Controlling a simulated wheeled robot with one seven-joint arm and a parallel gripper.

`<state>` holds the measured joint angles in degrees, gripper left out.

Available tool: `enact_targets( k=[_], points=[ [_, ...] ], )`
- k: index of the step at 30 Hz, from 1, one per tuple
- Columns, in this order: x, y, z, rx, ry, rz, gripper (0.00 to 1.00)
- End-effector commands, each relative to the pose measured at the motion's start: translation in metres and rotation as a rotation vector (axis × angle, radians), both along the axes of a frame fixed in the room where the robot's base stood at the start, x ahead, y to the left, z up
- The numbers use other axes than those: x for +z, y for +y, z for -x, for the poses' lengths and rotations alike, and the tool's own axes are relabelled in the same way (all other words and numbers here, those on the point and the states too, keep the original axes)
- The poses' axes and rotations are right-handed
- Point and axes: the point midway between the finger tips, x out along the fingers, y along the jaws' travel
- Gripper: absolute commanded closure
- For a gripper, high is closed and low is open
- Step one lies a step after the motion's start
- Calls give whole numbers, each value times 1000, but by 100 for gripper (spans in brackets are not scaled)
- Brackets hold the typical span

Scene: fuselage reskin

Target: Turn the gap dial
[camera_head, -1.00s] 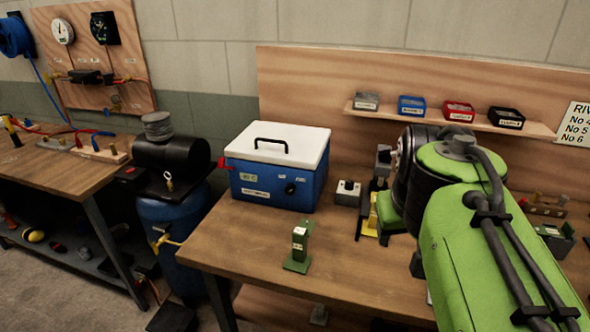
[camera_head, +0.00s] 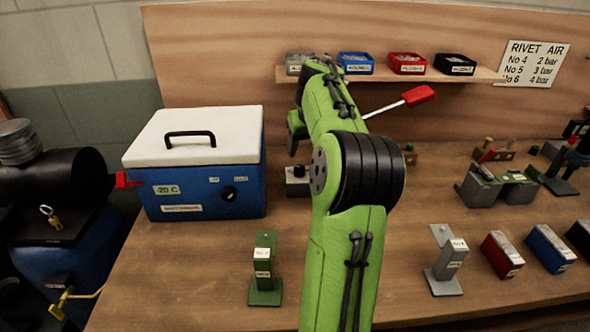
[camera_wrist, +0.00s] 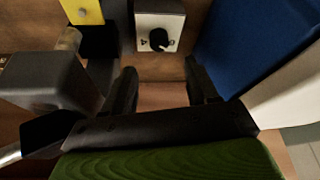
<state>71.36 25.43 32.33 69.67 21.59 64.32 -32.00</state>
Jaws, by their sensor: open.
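A small pale box (camera_head: 297,188) with a black dial (camera_head: 299,171) on top stands on the bench right of the blue cooler, partly covered by my arm. I take it for the gap dial; no label is readable. In the wrist view the black knob (camera_wrist: 158,39) sits on its pale face (camera_wrist: 146,21), with small marks beside it. My gripper (camera_wrist: 162,86) is open and empty, its two dark fingers apart. The knob shows beyond the fingertips, roughly between their lines, with no contact visible. In the head view my arm hides the fingers.
The blue cooler (camera_head: 205,193) with a white lid stands close left of the dial box. In the wrist view a yellow part (camera_wrist: 84,11) and a dark grey block (camera_wrist: 40,78) lie left. A green stand (camera_head: 264,275) is near the bench front. A red-handled lever (camera_head: 415,96) rises behind my arm.

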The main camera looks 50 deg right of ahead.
Motion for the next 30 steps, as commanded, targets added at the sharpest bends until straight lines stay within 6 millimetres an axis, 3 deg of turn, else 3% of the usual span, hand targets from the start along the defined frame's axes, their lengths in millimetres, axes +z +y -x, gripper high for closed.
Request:
enact_targets(
  k=[3,9,13,21,30],
  points=[
    [-34,-6,-10,2,2,-3,42],
    [-71,-15,-24,0,1,-1,42],
    [-82,-18,-28,1,1,1,42],
    [-83,-19,-29,-1,0,2,42],
    [-83,-19,-28,-1,0,2,86]
  ],
)
